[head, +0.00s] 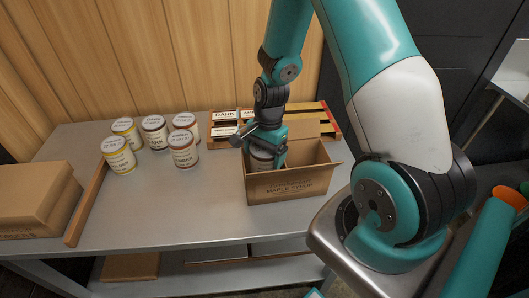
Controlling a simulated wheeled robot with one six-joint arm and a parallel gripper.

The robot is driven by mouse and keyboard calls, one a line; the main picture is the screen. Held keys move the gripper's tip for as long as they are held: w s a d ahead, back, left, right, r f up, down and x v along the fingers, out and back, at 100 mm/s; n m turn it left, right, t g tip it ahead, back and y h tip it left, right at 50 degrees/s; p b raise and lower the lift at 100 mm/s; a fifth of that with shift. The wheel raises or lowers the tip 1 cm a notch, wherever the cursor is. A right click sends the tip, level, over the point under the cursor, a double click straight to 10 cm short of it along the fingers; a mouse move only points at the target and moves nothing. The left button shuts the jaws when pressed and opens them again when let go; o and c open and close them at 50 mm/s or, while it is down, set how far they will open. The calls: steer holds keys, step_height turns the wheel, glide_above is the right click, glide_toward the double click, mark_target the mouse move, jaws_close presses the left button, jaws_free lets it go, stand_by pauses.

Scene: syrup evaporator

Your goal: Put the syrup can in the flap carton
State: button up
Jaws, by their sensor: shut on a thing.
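A syrup can (262,158) with a pale label is held by my gripper (264,150). My gripper points down into the open flap carton and is shut on the can. The can is at the left part of the carton's opening, its lower part hidden behind the front wall. I cannot tell whether it touches the carton's floor. The brown flap carton (290,186) stands on the metal table, with "MAPLE SYRUP" printed on its front and a flap standing up at the back.
Several other labelled cans (154,132) stand at the back left of the table (175,212). A wooden strip (86,205) separates them from a closed cardboard box (32,198) at the left. A wooden rack with label cards (224,115) lies behind the carton. The table's front middle is clear.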

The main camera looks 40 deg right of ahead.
steer(key=shift+f, duration=0.4)
steer(key=shift+f+b, duration=0.15)
steer(key=shift+b, duration=0.15)
steer(key=o, duration=1.2)
